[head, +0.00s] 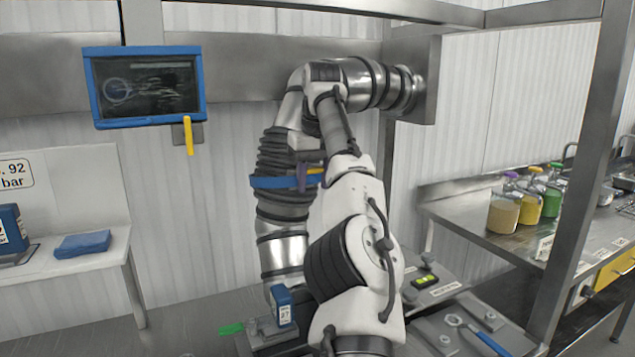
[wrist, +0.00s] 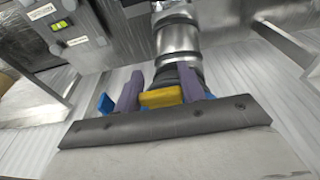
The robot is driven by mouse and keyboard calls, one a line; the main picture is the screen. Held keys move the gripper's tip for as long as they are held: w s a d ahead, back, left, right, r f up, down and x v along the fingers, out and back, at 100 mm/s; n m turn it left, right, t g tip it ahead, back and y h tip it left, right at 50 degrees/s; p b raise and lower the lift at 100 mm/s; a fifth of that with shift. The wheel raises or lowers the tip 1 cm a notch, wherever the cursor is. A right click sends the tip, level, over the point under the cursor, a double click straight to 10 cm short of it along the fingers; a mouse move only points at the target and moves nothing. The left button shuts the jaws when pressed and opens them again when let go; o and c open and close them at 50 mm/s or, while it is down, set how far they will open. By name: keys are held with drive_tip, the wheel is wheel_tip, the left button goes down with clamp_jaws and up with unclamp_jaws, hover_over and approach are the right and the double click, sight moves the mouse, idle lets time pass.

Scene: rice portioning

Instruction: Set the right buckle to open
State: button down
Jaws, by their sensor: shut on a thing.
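The right buckle (wrist: 160,97) shows as a yellow lever between my gripper's purple fingers in the wrist view. A bit of yellow also shows beside a purple finger in the head view (head: 314,171). My gripper (wrist: 158,84) is shut on this lever, which hides part of the fingers' contact. A blue band (head: 268,183) runs round the black ribbed sleeve (head: 283,155) on the upright steel pipe (head: 283,252). Blue ends of the band show beyond both fingers in the wrist view. My arm hides the right side of the sleeve in the head view.
A blue-framed screen (head: 145,87) hangs at the upper left, with a yellow handle (head: 188,135) below it. A blue box (head: 283,304) stands on the bench below the pipe. A steel post (head: 582,180) and a counter with jars (head: 503,213) are at the right.

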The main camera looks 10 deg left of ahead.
sight(314, 168)
idle(0.5)
drive_tip(key=c, duration=0.8)
unclamp_jaws()
drive_tip(key=shift+c, duration=0.2)
drive_tip(key=r+p, duration=0.1)
drive_tip(key=r, duration=0.1)
drive_tip(key=r+p, duration=0.2)
drive_tip(key=r, duration=0.1)
drive_tip(key=s+r+p, duration=0.1)
drive_tip(key=r+p, duration=0.1)
drive_tip(key=shift+d+r, duration=0.25)
drive_tip(key=shift+d, duration=0.1)
drive_tip(key=shift+f, duration=0.1)
